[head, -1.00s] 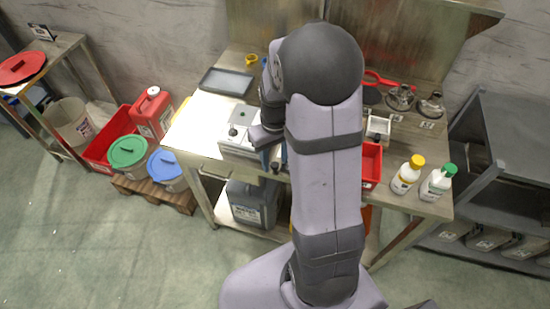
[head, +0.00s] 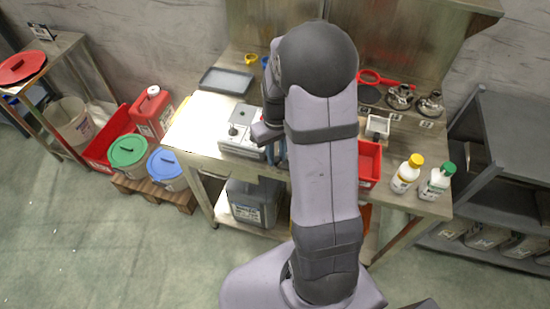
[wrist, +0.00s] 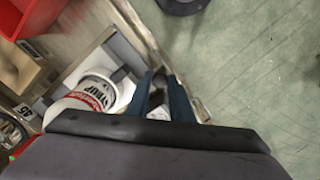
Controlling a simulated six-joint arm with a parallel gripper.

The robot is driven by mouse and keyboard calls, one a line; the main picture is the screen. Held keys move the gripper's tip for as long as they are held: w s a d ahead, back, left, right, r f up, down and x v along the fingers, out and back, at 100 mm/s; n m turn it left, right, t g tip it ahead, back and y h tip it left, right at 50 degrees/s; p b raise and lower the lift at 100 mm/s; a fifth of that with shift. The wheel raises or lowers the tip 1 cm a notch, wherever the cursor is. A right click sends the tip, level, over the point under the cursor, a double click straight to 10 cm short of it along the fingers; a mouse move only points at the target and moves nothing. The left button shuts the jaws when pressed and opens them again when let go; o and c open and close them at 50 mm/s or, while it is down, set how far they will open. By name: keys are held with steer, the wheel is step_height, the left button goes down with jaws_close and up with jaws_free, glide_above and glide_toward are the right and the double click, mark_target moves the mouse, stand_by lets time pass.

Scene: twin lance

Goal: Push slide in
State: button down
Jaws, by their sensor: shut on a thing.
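My forearm hides part of this spot. In the wrist view my two blue fingers (wrist: 164,92) are close together around a small dark grey piece (wrist: 159,80), which may be the slide's handle. The slide itself cannot be made out clearly. A white tub labelled syrup (wrist: 93,95) sits in a grey frame left of the fingers.
A red bin (head: 369,163), a yellow-capped bottle (head: 406,174) and a green-capped bottle (head: 436,181) stand to the right on the bench. A grey tray (head: 226,81) lies at the back left. The bench's front left is clear.

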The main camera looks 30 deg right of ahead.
steer(key=w+d, duration=0.6)
steer(key=shift+w+d+p, duration=0.15)
steer(key=shift+w+p, duration=0.15)
steer(key=shift+p, duration=0.1)
steer(key=shift+r, duration=0.15)
steer(key=shift+w+d, duration=0.1)
steer(key=c, duration=1.6)
jaws_free()
steer(key=shift+s, duration=0.2)
